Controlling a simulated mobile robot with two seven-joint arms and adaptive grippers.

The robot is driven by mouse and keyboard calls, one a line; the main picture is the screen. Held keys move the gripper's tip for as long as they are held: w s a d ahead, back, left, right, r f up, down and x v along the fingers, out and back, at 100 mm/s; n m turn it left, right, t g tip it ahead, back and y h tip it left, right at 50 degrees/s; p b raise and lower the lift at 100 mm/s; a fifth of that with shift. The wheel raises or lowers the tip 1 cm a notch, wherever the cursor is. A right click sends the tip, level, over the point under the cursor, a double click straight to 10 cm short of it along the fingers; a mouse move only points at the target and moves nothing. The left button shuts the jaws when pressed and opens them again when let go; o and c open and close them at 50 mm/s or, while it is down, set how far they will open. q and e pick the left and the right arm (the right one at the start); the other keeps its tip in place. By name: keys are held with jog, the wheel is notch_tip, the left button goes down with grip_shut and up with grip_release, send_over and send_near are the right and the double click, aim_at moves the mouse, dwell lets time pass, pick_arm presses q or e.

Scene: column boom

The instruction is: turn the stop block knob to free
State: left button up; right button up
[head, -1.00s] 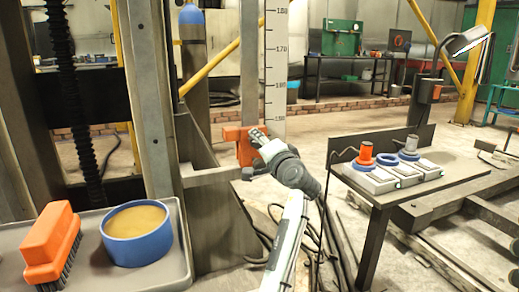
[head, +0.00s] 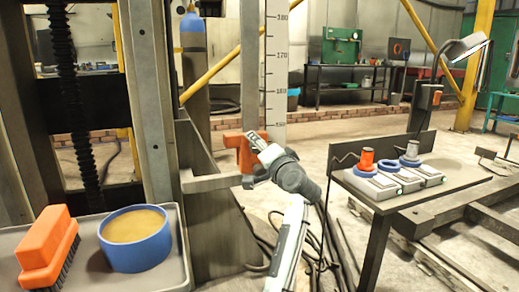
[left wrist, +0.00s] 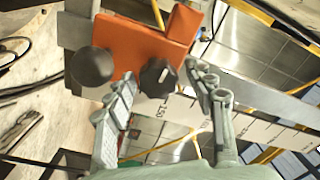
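The orange stop block (head: 238,151) sits on the upright beside the scale in the head view. It fills the top of the left wrist view (left wrist: 135,45). Its black knob (left wrist: 158,78) has several lobes and a pale mark on its face. A round dark ball-shaped handle (left wrist: 92,66) is left of the knob. My left gripper (head: 258,143) is at the block's right side. In the left wrist view my left gripper (left wrist: 160,80) is open, its fingers on either side of the knob, with visible gaps. Contact is not visible. My right gripper is not in view.
A measuring scale (head: 276,70) stands behind the block. A grey tray (head: 182,262) at lower left holds an orange brush (head: 45,245) and a blue round container (head: 136,240). A low bench (head: 440,190) at right carries small devices. Cables lie on the floor.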

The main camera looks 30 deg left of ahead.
pick_arm(q)
jog(key=shift+d, duration=0.1)
jog(key=shift+s+d+f, duration=0.1)
jog(key=shift+d, duration=0.05)
jog(key=v, duration=0.7)
dwell(0.5)
